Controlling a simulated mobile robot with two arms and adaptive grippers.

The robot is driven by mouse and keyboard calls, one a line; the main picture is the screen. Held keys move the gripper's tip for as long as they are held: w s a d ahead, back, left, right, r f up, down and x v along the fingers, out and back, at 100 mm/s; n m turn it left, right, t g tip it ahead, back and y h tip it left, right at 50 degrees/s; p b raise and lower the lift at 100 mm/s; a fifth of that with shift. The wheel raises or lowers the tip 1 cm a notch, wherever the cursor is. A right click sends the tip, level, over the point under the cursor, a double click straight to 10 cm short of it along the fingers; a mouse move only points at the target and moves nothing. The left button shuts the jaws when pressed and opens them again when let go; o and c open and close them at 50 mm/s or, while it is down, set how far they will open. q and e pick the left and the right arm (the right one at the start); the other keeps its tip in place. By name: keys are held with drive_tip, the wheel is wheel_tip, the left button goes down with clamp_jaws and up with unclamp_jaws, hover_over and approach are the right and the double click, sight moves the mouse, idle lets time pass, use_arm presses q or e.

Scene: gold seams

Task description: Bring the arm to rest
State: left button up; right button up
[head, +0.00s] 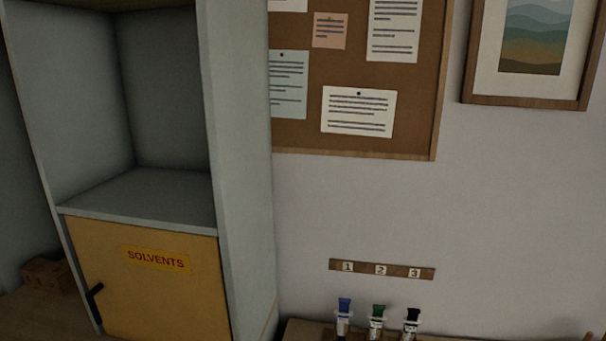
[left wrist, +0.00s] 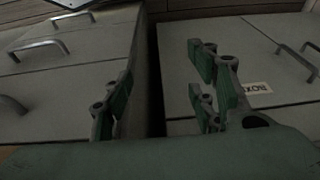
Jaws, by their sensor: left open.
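My left gripper (left wrist: 160,98) shows in the left wrist view with its green-padded fingers spread wide. It is open and nothing is between the fingers. Beyond it are grey drawer fronts with handles, and a dark gap between two cabinet blocks. Neither gripper shows in the head view, and my right gripper is in neither view.
A cabinet with a yellow SOLVENTS door (head: 160,290) and an empty upper shelf (head: 150,195) stands at left. Three capped tubes, blue (head: 343,320), green (head: 377,322) and black (head: 411,324), stand below a numbered strip (head: 382,269). Grey drawers (left wrist: 75,65) are near the left gripper.

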use_arm(q)
drive_tip(key=s+a+f, duration=0.1)
drive_tip(key=s+f, duration=0.5)
drive_tip(key=f, duration=0.3)
drive_tip(key=s+a+f+g+b, duration=0.1)
drive_tip(key=s+f, duration=0.6)
drive_tip(key=f, duration=0.3)
drive_tip(key=s+a+f+b, duration=0.1)
drive_tip(key=s+f, duration=0.6)
drive_tip(key=f, duration=0.3)
drive_tip(key=shift+a+g, duration=0.2)
drive_tip(key=shift+g, duration=0.2)
